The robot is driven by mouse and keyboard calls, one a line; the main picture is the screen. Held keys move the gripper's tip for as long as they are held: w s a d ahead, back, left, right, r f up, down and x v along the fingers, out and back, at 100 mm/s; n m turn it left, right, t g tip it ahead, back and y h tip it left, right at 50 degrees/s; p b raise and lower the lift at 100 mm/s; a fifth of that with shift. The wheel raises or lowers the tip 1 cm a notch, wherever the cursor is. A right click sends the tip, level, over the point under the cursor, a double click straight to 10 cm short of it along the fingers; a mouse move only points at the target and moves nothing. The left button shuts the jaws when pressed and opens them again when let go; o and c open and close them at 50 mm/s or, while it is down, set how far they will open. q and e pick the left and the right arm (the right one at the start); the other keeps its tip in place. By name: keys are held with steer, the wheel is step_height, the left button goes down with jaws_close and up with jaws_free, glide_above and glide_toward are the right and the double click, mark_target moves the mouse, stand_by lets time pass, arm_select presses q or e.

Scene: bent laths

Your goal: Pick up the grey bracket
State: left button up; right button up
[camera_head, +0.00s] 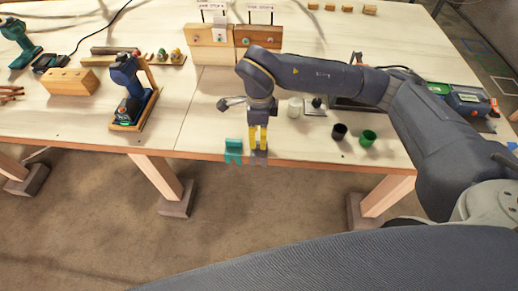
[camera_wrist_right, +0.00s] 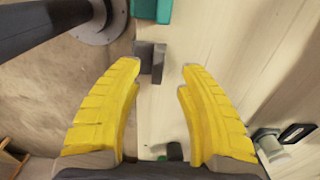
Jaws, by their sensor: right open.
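The grey bracket (camera_head: 259,157) sits at the front edge of the table, directly below my right gripper (camera_head: 258,137) in the head view. In the right wrist view the grey bracket (camera_wrist_right: 150,62) shows as a small dark grey angled piece. It lies between and just beyond the fingertips of my right gripper (camera_wrist_right: 160,66). The yellow fingers are open on both sides of it, with nothing held. I cannot tell from these views how large the remaining height gap is. My left gripper is not in view.
A teal bracket (camera_head: 233,150) stands close to the left of the grey one. A black cup (camera_head: 339,131) and a green cup (camera_head: 368,136) stand to the right. A blue drill (camera_head: 129,80) is further left. The table front between drill and teal bracket is clear.

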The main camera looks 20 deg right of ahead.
mark_target(259, 142)
steer(key=shift+s+f, duration=0.15)
steer(key=shift+f, duration=1.7)
steer(key=shift+c, duration=0.2)
jaws_close()
